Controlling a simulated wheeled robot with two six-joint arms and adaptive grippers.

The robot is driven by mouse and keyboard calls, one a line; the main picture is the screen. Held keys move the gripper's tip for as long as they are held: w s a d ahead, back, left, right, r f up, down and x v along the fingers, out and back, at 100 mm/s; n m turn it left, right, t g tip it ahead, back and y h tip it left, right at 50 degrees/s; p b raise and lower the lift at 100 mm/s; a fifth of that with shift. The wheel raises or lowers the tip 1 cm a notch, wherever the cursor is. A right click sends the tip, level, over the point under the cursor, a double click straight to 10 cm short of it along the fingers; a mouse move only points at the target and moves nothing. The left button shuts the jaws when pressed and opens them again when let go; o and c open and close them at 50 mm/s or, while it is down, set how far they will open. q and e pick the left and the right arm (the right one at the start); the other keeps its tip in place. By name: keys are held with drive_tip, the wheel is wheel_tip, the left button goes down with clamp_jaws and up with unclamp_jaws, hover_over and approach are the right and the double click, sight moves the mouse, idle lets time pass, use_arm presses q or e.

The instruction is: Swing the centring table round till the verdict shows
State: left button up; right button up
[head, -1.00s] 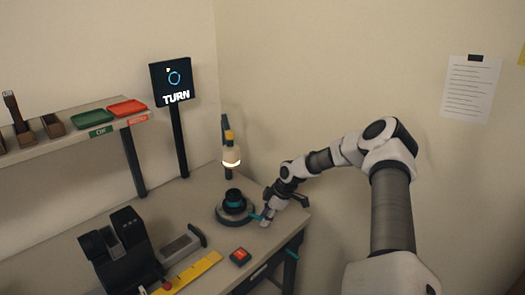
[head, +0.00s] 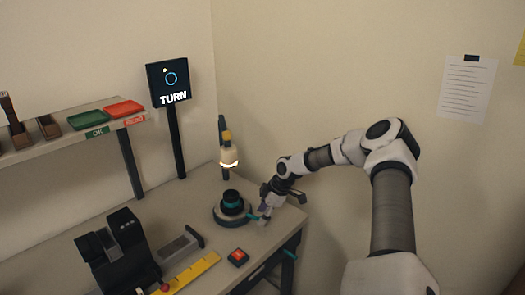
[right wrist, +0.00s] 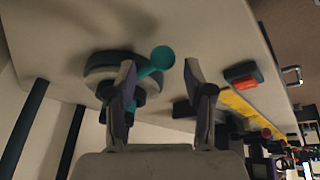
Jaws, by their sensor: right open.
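The centring table (head: 219,217) is a round grey disc on the bench with a dark, teal-banded lens part (head: 232,199) on it. A teal arm with a round knob sticks out from it; the knob (right wrist: 162,57) shows in the right wrist view between the finger tips. My right gripper (head: 264,211) is at the table's right side, open, its fingers (right wrist: 160,82) on either side of the knob, with a gap visible to the right finger. The screen (head: 169,83) reads "TURN" under a blue ring with a small pale mark. My left gripper is out of view.
A lamp-like post (head: 228,155) stands behind the table. A red-buttoned box (head: 238,257), a yellow strip (head: 195,274) and a black device (head: 117,250) lie in front and left. Green (head: 90,118) and red (head: 124,108) trays sit on the shelf. A wall is close behind.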

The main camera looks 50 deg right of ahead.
wheel_tip(320, 180, up, 8)
drive_tip(key=shift+r, duration=0.25)
drive_tip(key=shift+w+a, duration=0.1)
idle(0.4)
